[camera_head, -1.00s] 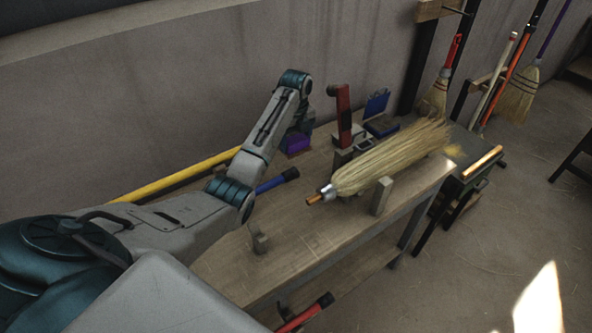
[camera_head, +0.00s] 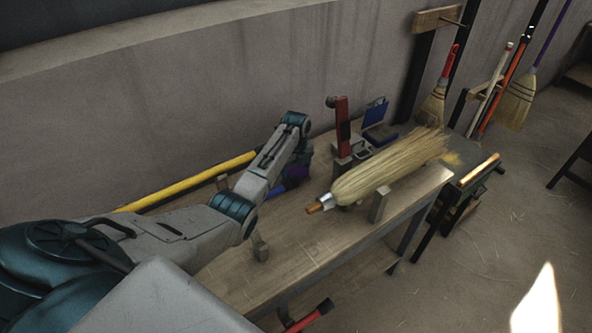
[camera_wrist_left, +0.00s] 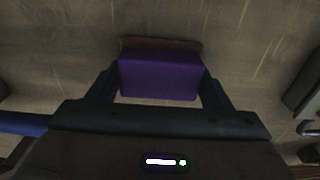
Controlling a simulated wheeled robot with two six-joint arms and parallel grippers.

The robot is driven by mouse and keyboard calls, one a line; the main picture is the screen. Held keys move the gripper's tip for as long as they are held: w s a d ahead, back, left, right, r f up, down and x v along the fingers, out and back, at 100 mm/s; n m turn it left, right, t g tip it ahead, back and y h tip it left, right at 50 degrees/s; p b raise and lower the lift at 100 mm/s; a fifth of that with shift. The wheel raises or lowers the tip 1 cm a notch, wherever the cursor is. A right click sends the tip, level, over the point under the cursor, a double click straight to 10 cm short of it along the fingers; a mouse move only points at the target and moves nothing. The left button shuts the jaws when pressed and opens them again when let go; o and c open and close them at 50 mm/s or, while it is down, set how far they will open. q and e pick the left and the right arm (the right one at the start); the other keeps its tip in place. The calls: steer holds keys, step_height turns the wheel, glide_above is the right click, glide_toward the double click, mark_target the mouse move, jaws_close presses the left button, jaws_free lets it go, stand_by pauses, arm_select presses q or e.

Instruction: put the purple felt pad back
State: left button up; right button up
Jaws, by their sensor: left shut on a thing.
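The purple felt pad (camera_wrist_left: 160,78) is a block with a brown strip along its far edge. In the left wrist view it sits between the two fingers of my left gripper (camera_wrist_left: 160,90), which is shut on it. My right gripper is out of view.
A straw broom head (camera_head: 385,168) lies on wooden supports. A red upright post (camera_head: 343,125) and a blue item (camera_head: 376,112) stand behind it. A yellow pole (camera_head: 190,180) runs along the wall. A blue handle (camera_wrist_left: 22,123) lies left of the gripper. The bench front is mostly clear.

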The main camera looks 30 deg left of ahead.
mark_target(296, 170)
arm_select(q)
steer(key=o, duration=1)
steer(key=shift+f, duration=0.1)
steer(key=shift+r, duration=0.55)
step_height(296, 170, up, 11)
steer(key=b, duration=0.3)
steer(key=shift+r, duration=0.1)
